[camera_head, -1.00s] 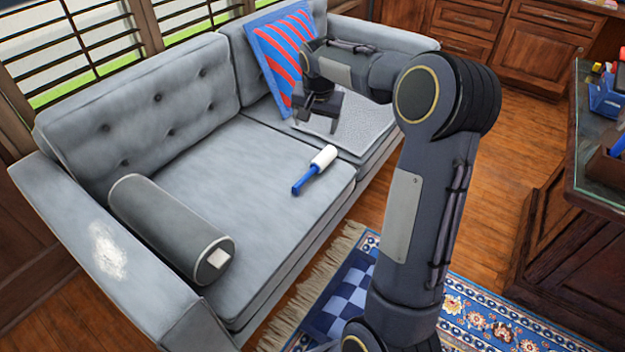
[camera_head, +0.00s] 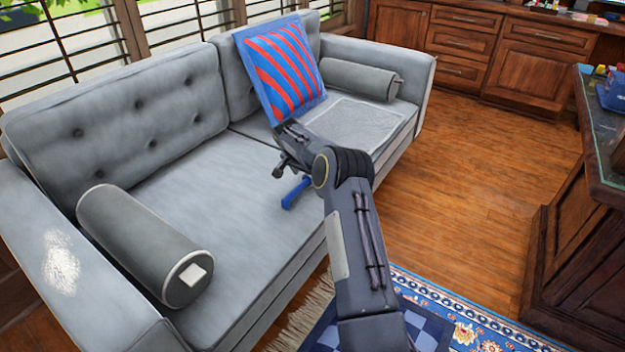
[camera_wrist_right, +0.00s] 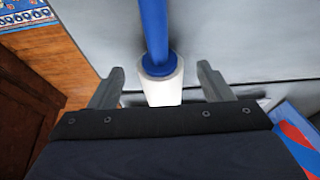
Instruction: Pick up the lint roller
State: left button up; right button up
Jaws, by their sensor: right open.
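The lint roller lies on the seat of the grey sofa (camera_head: 215,205); in the head view only its blue handle (camera_head: 296,191) shows, and my right arm hides the white roll. In the right wrist view the white roll (camera_wrist_right: 163,90) of the lint roller lies between the two fingers of my right gripper (camera_wrist_right: 162,88), with the blue handle pointing away from the gripper. The fingers are open, with a gap on each side of the roll. In the head view my right gripper (camera_head: 281,170) is low over the seat beside the handle. My left gripper is not in view.
A grey bolster (camera_head: 145,245) lies at the sofa's near end and another (camera_head: 358,79) at the far end. A red and blue striped pillow (camera_head: 283,66) leans on the backrest behind my gripper. A dark wood counter (camera_head: 588,225) stands at right. The seat's middle is clear.

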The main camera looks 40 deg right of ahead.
jog(key=x, duration=0.2)
jog(key=shift+f, duration=0.4)
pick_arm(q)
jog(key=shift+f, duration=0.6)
pick_arm(e)
jog(key=shift+d, duration=0.1)
jog(key=shift+c, duration=0.3)
jog(key=shift+r, duration=0.1)
jog(key=c, duration=1)
jog(key=shift+r, duration=0.1)
jog(key=shift+c, duration=0.2)
